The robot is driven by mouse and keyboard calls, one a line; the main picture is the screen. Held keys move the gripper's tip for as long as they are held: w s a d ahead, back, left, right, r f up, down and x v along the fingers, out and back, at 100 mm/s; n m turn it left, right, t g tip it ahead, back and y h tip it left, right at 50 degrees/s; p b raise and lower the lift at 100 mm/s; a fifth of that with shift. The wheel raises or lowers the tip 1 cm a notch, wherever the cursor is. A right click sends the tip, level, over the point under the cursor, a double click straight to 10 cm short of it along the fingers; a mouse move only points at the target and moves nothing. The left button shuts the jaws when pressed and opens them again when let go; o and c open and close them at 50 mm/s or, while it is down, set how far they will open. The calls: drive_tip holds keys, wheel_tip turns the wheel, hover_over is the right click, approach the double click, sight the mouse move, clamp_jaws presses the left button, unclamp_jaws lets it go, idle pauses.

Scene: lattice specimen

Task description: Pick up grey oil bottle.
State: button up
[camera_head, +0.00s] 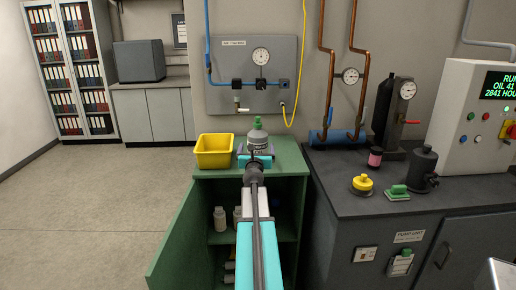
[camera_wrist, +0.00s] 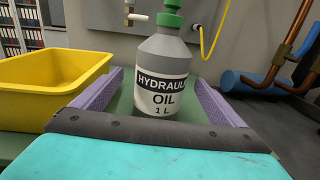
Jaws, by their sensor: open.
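The grey oil bottle (camera_head: 258,138) has a green cap and stands upright on top of the green cabinet (camera_head: 289,158). In the wrist view the bottle (camera_wrist: 164,67) shows a label reading "HYDRAULIC OIL 1 L". My gripper (camera_head: 255,158) is in front of the bottle and hides its lower part in the head view. In the wrist view my open gripper (camera_wrist: 160,90) has one purple finger on each side of the bottle, with gaps visible on both sides. The bottle's base is partly hidden by the gripper body.
A yellow bin (camera_head: 214,151) stands just left of the bottle. A wall panel with a gauge (camera_head: 260,55) and a yellow hose (camera_head: 297,85) is behind. The dark bench (camera_head: 335,185) at right carries several items. The green cabinet door (camera_head: 180,240) hangs open.

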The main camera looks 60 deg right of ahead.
sight(258, 135)
drive_tip(key=shift+d, duration=0.1)
drive_tip(key=shift+x, duration=2.5)
drive_tip(key=shift+s+d+f, duration=0.1)
drive_tip(key=shift+s, duration=0.05)
drive_tip(key=shift+c, duration=0.2)
drive_tip(key=c, duration=1.9)
drive_tip(key=shift+r, duration=0.3)
wheel_tip(258, 135, up, 3)
drive_tip(key=p, duration=0.3)
drive_tip(key=shift+r, duration=0.15)
drive_tip(key=shift+s+d+r+p+v, duration=0.1)
drive_tip(key=shift+s+r+p+v, duration=0.2)
drive_tip(key=shift+v, duration=2.35)
drive_tip(key=shift+s+d+r+p+v, duration=0.15)
drive_tip(key=shift+p+v, duration=0.2)
drive_tip(key=shift+v, duration=2.3)
drive_tip(key=shift+s+d+r+p+v, duration=0.1)
drive_tip(key=shift+s+r+p+v, duration=0.2)
drive_tip(key=shift+v, duration=2.35)
drive_tip(key=shift+w+f, duration=0.1)
